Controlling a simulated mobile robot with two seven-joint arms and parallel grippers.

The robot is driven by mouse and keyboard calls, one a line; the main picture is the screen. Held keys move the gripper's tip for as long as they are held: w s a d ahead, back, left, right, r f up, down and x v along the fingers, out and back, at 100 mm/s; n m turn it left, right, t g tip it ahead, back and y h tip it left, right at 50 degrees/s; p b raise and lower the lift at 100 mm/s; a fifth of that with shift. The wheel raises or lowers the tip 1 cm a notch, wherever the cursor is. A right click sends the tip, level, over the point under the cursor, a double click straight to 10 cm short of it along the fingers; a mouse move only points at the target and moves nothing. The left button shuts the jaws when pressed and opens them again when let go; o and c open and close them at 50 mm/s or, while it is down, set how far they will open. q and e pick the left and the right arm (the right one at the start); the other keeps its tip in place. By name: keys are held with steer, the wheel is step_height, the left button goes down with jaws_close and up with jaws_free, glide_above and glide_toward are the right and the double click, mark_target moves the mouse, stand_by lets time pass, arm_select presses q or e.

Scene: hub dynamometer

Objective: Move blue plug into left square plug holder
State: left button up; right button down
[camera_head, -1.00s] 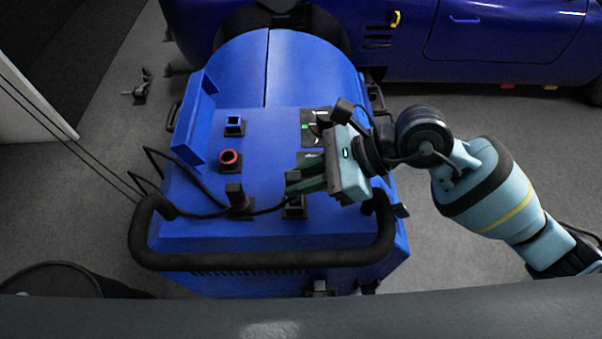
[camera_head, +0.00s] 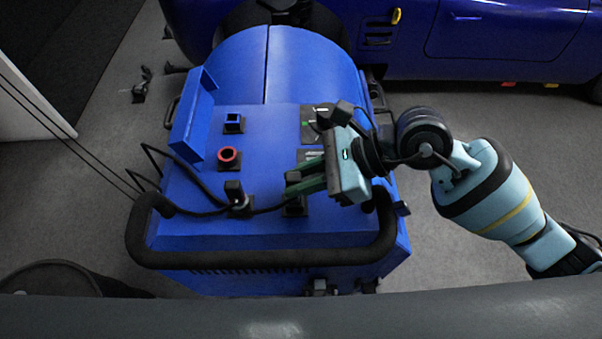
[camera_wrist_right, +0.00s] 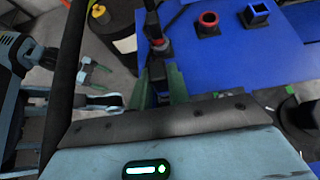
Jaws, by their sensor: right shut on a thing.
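Another black plug (camera_head: 234,190) with a red part (camera_wrist_right: 157,43) stands upright in the left black square holder (camera_head: 241,210). A blue square socket (camera_head: 233,123) is further back. My left gripper (camera_wrist_right: 97,76) shows open and empty in the right wrist view.
A red round socket (camera_head: 229,158) sits behind the left holder. Black cable (camera_head: 200,211) runs across the machine top (camera_head: 185,225) by the holders. A black padded handlebar (camera_head: 265,257) borders the front. A raised blue panel (camera_head: 196,125) stands at the left.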

arm_select(q)
steer(key=shift+s+f+b, duration=0.3)
steer(key=shift+f+b, duration=0.2)
steer(key=shift+f, duration=0.1)
arm_select(e)
steer(key=shift+f, duration=0.95)
steer(key=c, duration=1.3)
jaws_free()
steer(key=shift+o, duration=0.2)
